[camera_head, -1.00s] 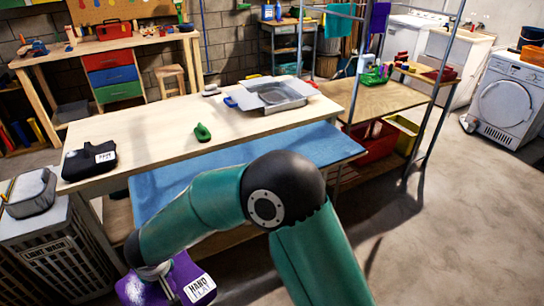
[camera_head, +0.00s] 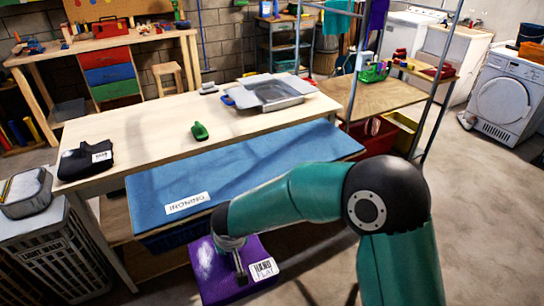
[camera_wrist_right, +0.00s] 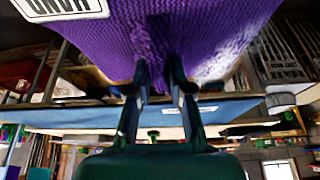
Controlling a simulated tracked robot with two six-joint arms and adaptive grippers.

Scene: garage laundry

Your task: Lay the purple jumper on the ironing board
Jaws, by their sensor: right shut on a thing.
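The purple jumper (camera_head: 215,280) is a folded purple piece with a white label, low in the head view, in front of the blue ironing board (camera_head: 265,165). My right gripper (camera_head: 241,278) is shut on it. In the right wrist view the knitted jumper (camera_wrist_right: 200,30) fills the top, with the fingers of my right gripper (camera_wrist_right: 159,70) against it. The board is bare, with a white "IRONING" label at its near left; it also shows as a blue band in the right wrist view (camera_wrist_right: 235,108). My left gripper is not in view.
A wooden table (camera_head: 150,140) runs behind the board, holding a dark labelled item (camera_head: 85,160), a green object (camera_head: 199,131) and a metal tray (camera_head: 270,95). A grey laundry basket (camera_head: 45,255) stands at left. Metal shelf posts (camera_head: 352,80) rise at the board's far right.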

